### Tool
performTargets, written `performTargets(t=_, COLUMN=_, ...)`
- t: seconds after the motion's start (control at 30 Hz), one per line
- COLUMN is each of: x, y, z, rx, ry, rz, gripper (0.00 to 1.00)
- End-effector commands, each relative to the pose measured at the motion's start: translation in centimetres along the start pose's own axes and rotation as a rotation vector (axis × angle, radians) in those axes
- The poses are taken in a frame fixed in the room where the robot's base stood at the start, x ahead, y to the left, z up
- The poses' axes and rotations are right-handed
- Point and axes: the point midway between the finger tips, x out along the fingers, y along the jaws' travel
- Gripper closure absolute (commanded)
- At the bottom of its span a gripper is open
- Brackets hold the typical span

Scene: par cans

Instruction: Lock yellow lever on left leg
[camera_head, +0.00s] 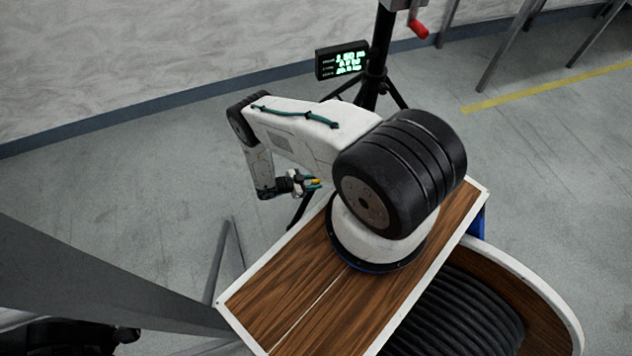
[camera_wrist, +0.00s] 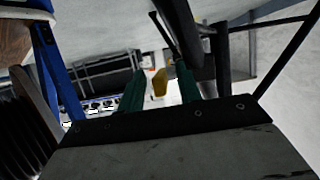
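The yellow lever (camera_wrist: 160,82) shows in the wrist view between my two green fingers, closer to the right one. I cannot tell whether either finger touches it. My gripper (camera_wrist: 158,72) is open, with a clear gap between the fingers. In the head view my gripper (camera_head: 314,184) is low, left of my base and beside a black stand leg (camera_head: 301,208). A small yellow spot (camera_head: 315,181) shows at its fingertips there. My arm hides part of the stand, so the lever's position on the leg is unclear.
The black tripod stand (camera_head: 373,88) rises behind my arm, with a lit display box (camera_head: 342,60) and a red crank handle (camera_head: 418,27). A grey wall (camera_head: 150,60) runs behind. Open grey floor (camera_head: 130,200) lies to the left.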

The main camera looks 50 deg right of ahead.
Motion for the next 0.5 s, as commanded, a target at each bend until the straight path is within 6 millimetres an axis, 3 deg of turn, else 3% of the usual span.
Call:
performTargets(t=0.1, x=-2.4, y=-0.1, z=0.0, rx=-0.001, ry=0.000, rz=-0.006, gripper=0.65)
performTargets(t=0.3, x=-5.4, y=-0.1, z=0.0, rx=0.000, ry=0.000, rz=-0.005, gripper=0.65)
performTargets(t=0.5, x=-6.4, y=0.0, z=0.1, rx=0.000, ry=0.000, rz=-0.003, gripper=0.65)
